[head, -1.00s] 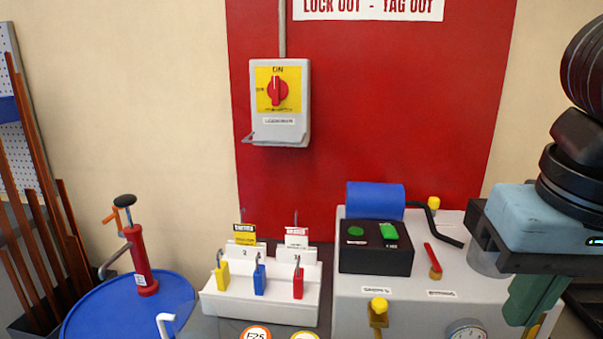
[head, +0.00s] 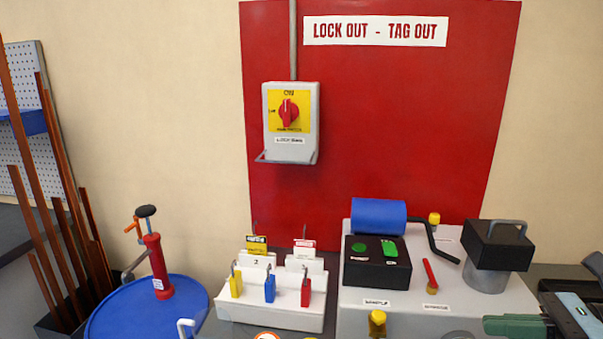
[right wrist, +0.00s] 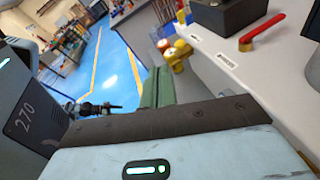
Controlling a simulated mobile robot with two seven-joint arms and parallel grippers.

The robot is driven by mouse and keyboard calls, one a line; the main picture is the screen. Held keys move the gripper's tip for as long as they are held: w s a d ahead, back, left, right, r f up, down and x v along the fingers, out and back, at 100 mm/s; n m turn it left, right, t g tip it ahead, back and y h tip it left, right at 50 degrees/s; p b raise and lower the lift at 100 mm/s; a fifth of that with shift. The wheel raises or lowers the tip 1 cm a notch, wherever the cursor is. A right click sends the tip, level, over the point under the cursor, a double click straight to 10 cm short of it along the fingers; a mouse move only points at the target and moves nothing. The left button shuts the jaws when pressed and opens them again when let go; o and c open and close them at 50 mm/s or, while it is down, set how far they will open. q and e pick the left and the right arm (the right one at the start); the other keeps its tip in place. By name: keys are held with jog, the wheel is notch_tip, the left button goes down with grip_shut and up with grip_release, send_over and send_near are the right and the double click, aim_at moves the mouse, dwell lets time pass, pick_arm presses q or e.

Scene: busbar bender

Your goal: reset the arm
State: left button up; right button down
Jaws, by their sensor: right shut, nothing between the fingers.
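My right gripper (head: 515,326) is at the lower right edge of the head view, with green fingers pointing left. It is shut with nothing held, in front of the grey bender machine (head: 352,308). Its green fingers also show in the right wrist view (right wrist: 158,90), beside the machine's edge and over the blue floor. Part of my right arm lies along the right edge of the head view. My left gripper is not in view.
The machine carries a blue roller (head: 378,216), a black button box (head: 377,261), a red lever (head: 430,275) and a black handled block (head: 498,245). A white padlock stand (head: 290,317) and a blue round top (head: 105,318) with a red pump (head: 158,268) stand left. A red-knobbed switch (head: 290,150) hangs on the wall.

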jog(key=s+d+f+m+t+h+p, duration=0.1)
jog(key=s+d+f+m+t+h, duration=0.15)
jog(key=f+m, duration=0.6)
jog(key=s+d+f+m+t+h+p, duration=0.15)
jog(key=s+f+m+t+h, duration=0.35)
jog(key=m, duration=0.6)
jog(key=s+d+f+m+h+p, duration=0.1)
jog(key=d+f+m+h, duration=0.1)
jog(key=f+m, duration=0.75)
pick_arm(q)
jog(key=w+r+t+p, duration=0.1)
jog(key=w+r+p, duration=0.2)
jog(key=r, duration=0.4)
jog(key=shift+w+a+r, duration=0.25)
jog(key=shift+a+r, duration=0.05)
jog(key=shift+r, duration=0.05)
pick_arm(e)
jog(key=s+a+f+m+g+h, duration=0.1)
jog(key=s+a+f+m+g, duration=0.1)
jog(key=s+a+f+m, duration=0.4)
jog(key=s+a+f+m+g+h, duration=0.1)
jog(key=s+a+f+m+g, duration=0.2)
jog(key=s+a+f+m, duration=0.3)
jog(key=s+a+m, duration=0.3)
jog(key=s+a, duration=0.1)
jog(key=shift+a+f+g, duration=0.2)
jog(key=shift+a+g, duration=0.1)
jog(key=shift+g, duration=0.05)
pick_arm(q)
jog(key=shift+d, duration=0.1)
